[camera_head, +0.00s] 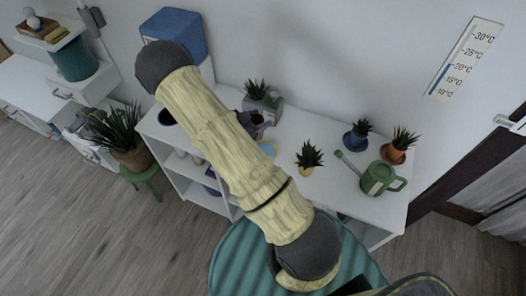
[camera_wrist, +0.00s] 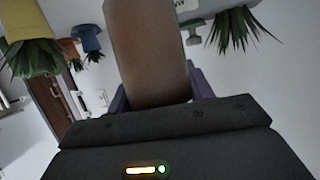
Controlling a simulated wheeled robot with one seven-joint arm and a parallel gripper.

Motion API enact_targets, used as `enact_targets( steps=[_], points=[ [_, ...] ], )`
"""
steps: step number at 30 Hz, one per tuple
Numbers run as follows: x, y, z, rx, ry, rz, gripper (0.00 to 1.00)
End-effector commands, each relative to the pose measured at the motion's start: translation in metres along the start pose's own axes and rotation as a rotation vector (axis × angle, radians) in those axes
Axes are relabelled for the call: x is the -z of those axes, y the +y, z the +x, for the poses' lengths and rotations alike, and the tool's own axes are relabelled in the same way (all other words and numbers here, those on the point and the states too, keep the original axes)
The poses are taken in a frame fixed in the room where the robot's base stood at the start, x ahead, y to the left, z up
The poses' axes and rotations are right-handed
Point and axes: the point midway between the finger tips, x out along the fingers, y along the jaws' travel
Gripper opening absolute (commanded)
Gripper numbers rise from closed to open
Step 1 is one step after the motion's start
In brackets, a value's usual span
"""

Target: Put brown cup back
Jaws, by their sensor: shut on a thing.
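The brown cup (camera_wrist: 148,50) fills the upper middle of the wrist view, close to the camera. My gripper (camera_wrist: 158,95) is shut on it, with parts of the purple fingers showing on both sides of the cup. In the head view my gripper (camera_head: 258,120) shows only partly behind my arm, above the white shelf desk (camera_head: 290,125) and near a grey planter. My arm hides most of the gripper there, and I cannot make out the cup clearly.
A potted plant (camera_head: 309,157), a blue pot (camera_head: 355,139), an orange pot (camera_head: 396,152) and a green watering can (camera_head: 379,179) stand on the desk's right part. A blue box (camera_head: 175,35) is at the back left. A teal round surface (camera_head: 230,262) is in front.

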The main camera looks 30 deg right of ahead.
Motion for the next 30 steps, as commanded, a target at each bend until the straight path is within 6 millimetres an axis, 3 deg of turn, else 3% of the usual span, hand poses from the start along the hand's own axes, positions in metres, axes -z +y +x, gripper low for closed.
enact_targets(
  steps=[8, 17, 23, 30],
  points=[
    [0.003, -0.006, 0.004, 0.084, -0.002, -0.032, 0.19],
    [-0.001, -0.034, 0.005, 0.385, -0.007, -0.144, 0.19],
    [-0.021, -0.054, -0.009, 0.634, -0.010, -0.236, 0.19],
    [-0.061, -0.070, -0.048, 0.977, -0.015, -0.361, 0.19]
  ],
)
